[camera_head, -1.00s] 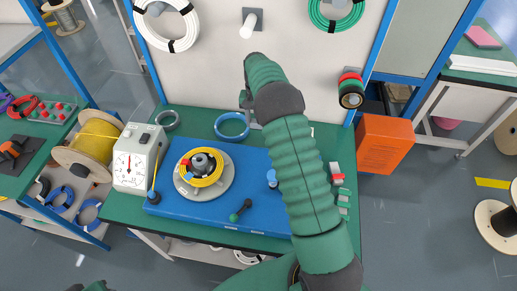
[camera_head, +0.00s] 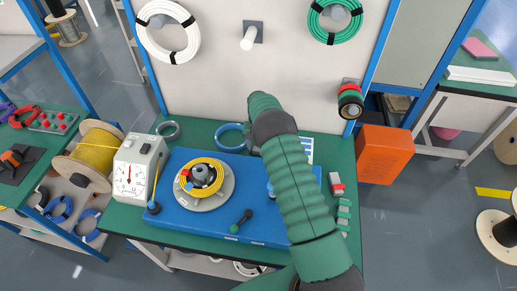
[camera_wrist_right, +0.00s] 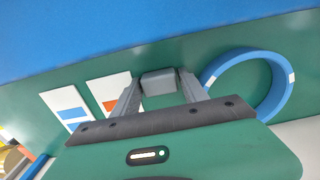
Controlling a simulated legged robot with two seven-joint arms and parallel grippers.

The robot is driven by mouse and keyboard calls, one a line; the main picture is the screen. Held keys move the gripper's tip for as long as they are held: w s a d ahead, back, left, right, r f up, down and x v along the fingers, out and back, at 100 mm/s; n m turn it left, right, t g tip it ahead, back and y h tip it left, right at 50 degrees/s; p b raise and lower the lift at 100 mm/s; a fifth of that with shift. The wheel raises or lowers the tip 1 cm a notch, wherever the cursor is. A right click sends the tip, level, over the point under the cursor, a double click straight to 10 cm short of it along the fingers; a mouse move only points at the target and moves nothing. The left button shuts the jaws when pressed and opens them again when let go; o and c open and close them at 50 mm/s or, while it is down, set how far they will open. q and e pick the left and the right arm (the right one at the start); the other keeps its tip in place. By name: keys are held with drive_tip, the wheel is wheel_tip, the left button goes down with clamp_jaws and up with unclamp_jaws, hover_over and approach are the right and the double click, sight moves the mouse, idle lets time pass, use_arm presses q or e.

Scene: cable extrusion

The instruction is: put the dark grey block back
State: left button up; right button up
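The dark grey block (camera_wrist_right: 158,83) shows in the right wrist view, between the fingertips of my right gripper (camera_wrist_right: 159,80). The fingers meet its two sides, so the gripper is shut on it. Green table top (camera_wrist_right: 210,45) shows around it; I cannot tell whether the block touches it. In the head view my right arm hides the block and most of the gripper, over the back of the table. My left gripper is not in view.
The blue board (camera_head: 180,222) carries a yellow coil (camera_head: 188,186) on a round plate. A blue ring (camera_wrist_right: 283,85) lies beside the gripper. White cards (camera_wrist_right: 67,113) lie on the other side. A white dial scale (camera_head: 128,190) stands at the left. The back wall holds cable coils.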

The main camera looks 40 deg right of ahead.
wheel_tip(320, 180, up, 12)
drive_tip(key=s+a+r+n+t, duration=0.1)
drive_tip(key=s+a+r+n, duration=0.15)
drive_tip(key=a, duration=0.55)
drive_tip(key=s+a+r+n, duration=0.15)
drive_tip(key=s+a, duration=0.25)
drive_tip(key=a, duration=0.4)
drive_tip(key=s+a+n, duration=0.2)
drive_tip(key=s+a, duration=0.2)
drive_tip(key=s+a+f+n+t, duration=0.1)
drive_tip(key=s+a+n, duration=0.1)
drive_tip(key=s+a, duration=0.2)
drive_tip(key=s+a+n, duration=0.2)
drive_tip(key=s+a, duration=0.1)
drive_tip(key=s, duration=0.3)
drive_tip(key=shift+s+a+f+t, duration=0.25)
drive_tip(key=shift+a+t, duration=0.05)
drive_tip(key=shift+a, duration=0.1)
drive_tip(key=shift+w+d+f, duration=0.15)
drive_tip(key=shift+d, duration=0.15)
